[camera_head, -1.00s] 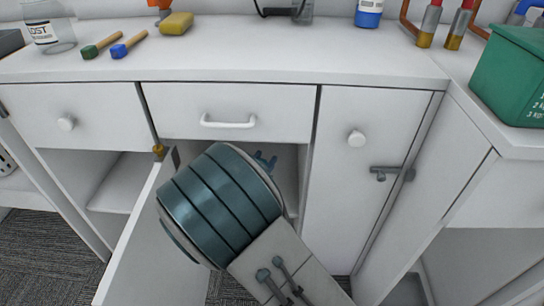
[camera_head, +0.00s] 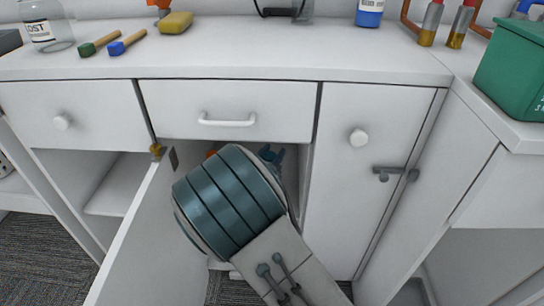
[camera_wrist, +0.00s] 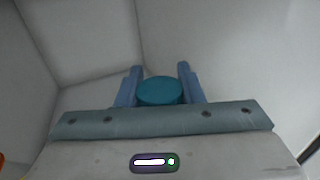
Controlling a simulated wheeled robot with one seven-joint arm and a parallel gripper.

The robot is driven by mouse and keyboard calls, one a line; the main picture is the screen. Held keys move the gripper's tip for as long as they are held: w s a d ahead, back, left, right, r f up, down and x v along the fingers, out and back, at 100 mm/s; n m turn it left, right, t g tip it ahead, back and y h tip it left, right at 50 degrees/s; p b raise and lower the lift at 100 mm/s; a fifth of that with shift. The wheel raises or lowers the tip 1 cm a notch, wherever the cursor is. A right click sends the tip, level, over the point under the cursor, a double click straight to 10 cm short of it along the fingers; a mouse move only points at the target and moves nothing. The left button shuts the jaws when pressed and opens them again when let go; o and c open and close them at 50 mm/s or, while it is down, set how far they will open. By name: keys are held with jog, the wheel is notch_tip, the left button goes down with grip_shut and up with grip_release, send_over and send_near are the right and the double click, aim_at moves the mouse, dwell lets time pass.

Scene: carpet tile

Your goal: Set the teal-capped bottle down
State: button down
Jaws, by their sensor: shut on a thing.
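The teal-capped bottle shows only as its round teal cap (camera_wrist: 160,91) in the wrist view, seen from above. Its body is hidden below the cap. My gripper (camera_wrist: 159,76) is shut on it, with one blue finger on each side of the cap. In the head view my gripper (camera_head: 271,155) is inside the open cabinet, mostly hidden behind my own arm. The bottle cannot be made out there. Whether its base touches the cabinet floor is hidden.
The open cabinet door (camera_head: 140,240) stands to the left of my arm. A drawer (camera_head: 226,108) is above the opening and a shut door (camera_head: 350,190) is on its right. Pale cabinet walls surround the gripper. An orange thing (camera_wrist: 3,162) shows at the wrist view's lower left edge.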

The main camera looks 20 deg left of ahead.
jog(key=shift+f, duration=0.15)
jog(key=c, duration=1)
grip_release()
jog(key=shift+o, duration=0.2)
jog(key=shift+s, duration=0.2)
jog(key=s+a+p, duration=0.2)
jog(key=s+p, duration=0.1)
jog(key=s, duration=0.8)
jog(key=shift+s, duration=0.25)
